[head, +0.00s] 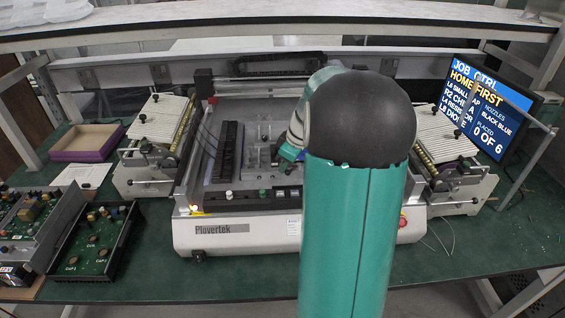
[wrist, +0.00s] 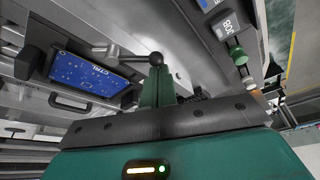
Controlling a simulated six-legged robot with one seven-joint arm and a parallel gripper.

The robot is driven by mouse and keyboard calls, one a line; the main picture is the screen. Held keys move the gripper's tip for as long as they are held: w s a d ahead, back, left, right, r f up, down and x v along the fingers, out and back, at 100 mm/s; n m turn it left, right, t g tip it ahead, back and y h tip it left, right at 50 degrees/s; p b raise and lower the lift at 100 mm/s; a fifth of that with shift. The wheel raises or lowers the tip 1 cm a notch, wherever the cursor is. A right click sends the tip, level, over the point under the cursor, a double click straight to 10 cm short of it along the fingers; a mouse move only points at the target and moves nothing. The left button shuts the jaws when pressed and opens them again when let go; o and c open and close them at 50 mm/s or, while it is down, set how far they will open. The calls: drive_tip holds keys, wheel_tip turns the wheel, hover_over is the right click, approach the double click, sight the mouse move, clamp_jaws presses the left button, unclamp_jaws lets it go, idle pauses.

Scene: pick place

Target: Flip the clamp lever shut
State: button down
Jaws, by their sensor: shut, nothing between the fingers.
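The clamp lever (wrist: 128,52) shows in the wrist view as a thin grey rod with a dark ball knob (wrist: 156,59) at its right end. It lies beside a blue circuit board (wrist: 90,76) held in a dark frame. My gripper (wrist: 157,76) is shut and empty, its green fingers pointing at the ball knob. The fingertips overlap the knob in the picture; I cannot tell whether they touch it. In the head view my arm hides the gripper's tips, and I cannot make out the lever inside the Plovertek machine (head: 225,238).
Green and white buttons (wrist: 237,53) stand right of my gripper in the wrist view. Feeder banks (head: 155,130) flank the machine. A purple-edged tray (head: 86,143) and open circuit-board boxes (head: 95,238) sit at left. A monitor (head: 490,105) stands at right, under an overhead shelf (head: 280,15).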

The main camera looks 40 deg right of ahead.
sight(294, 169)
drive_tip(key=n, duration=0.1)
drive_tip(key=s+n+y, duration=0.1)
drive_tip(key=n, duration=0.1)
drive_tip(key=s+n+g, duration=0.1)
drive_tip(key=n, duration=0.1)
drive_tip(key=shift+s+d+y, duration=0.15)
drive_tip(key=shift+s+y, duration=0.1)
drive_tip(key=shift+y, duration=0.05)
drive_tip(key=shift+s+d+n+g, duration=0.2)
drive_tip(key=shift+s+n+g, duration=0.2)
drive_tip(key=shift+n, duration=0.7)
drive_tip(key=shift+s+d, duration=0.1)
drive_tip(key=shift+s, duration=0.1)
drive_tip(key=shift+r, duration=0.1)
